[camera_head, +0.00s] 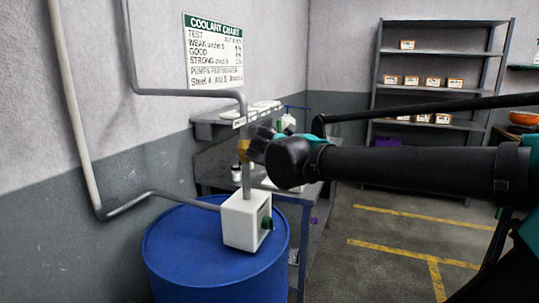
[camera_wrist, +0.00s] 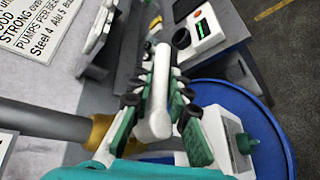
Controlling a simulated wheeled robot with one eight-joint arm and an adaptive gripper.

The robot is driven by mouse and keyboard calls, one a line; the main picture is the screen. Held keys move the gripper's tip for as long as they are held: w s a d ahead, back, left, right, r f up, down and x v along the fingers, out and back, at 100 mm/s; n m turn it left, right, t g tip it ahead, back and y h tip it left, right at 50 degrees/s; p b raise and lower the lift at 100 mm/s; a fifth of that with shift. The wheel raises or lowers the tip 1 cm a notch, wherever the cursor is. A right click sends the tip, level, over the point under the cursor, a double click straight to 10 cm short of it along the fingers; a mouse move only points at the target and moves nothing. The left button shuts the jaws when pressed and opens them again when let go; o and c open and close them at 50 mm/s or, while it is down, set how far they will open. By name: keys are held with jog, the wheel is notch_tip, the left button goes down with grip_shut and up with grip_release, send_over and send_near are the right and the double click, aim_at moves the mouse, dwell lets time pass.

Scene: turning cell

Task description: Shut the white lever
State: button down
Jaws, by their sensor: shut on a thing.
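The white lever (camera_wrist: 160,92) runs up the middle of the wrist view, with a rounded end towards me. My gripper (camera_wrist: 159,78) has its green-padded fingers on both sides of the lever and is shut on it. A brass valve body (camera_wrist: 101,131) sits on the grey pipe (camera_wrist: 45,119) to the left of the fingers. In the head view my gripper (camera_head: 258,146) is at the brass fitting (camera_head: 244,151) on the upright pipe, above the white box (camera_head: 241,221). The lever is hidden behind my gripper there.
The white box with a green knob (camera_head: 267,223) stands on a blue drum (camera_head: 192,252) below my gripper. A bench (camera_head: 208,165) stands behind the drum, against the wall. Shelves (camera_head: 435,88) with small boxes stand at the back. The floor to the right is open.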

jog(key=shift+a+r+t, duration=0.1)
jog(key=shift+r+t, duration=0.2)
jog(key=shift+t, duration=0.4)
jog(key=c, duration=1.5)
grip_release()
jog(key=shift+o, duration=0.2)
jog(key=v, duration=1.2)
jog(key=shift+f, duration=0.15)
